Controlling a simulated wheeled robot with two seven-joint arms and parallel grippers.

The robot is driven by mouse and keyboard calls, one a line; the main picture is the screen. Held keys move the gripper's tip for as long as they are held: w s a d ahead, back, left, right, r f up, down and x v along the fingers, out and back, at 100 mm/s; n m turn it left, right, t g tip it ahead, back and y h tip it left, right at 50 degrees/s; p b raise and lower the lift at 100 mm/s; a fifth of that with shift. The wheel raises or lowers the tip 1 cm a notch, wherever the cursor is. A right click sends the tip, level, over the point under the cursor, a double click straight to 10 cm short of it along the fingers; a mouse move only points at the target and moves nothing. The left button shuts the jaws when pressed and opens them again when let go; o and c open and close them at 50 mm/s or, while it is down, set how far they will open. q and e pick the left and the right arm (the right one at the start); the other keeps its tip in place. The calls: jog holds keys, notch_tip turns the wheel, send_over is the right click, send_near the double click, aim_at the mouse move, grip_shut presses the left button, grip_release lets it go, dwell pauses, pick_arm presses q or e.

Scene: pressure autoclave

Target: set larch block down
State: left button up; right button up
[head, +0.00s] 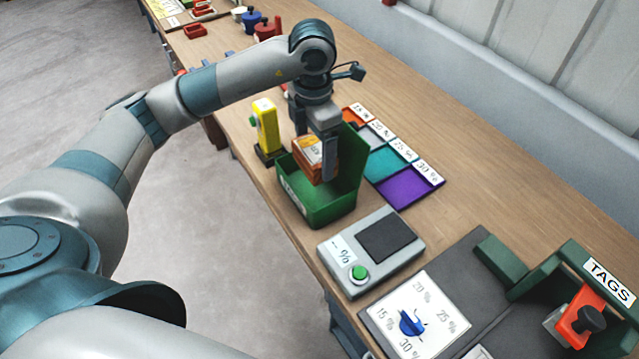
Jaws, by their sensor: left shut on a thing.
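My left gripper (316,146) points down over a green open bin (317,213) and is shut on a brown block with a pale label, the larch block (307,160). The block is at the bin's opening, partly hidden by a gripper finger. I cannot tell whether its underside touches anything. My right gripper is not in view.
A grey meter with a green button (358,273) stands in front of the bin. Coloured trays, including a purple one (411,187), lie to the right. A yellow device (266,126) stands at the left. A tags rack (560,270) is at the lower right. Bare wood lies right of the trays.

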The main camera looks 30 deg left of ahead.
pick_arm(q)
jog(key=shift+w+r+n, duration=0.1)
jog(key=shift+n, duration=0.2)
notch_tip(320, 180, down, 5)
jog(key=shift+a+f+p, duration=0.1)
jog(key=shift+p, duration=1)
jog(key=shift+f, duration=0.55)
jog(key=shift+f, duration=0.15)
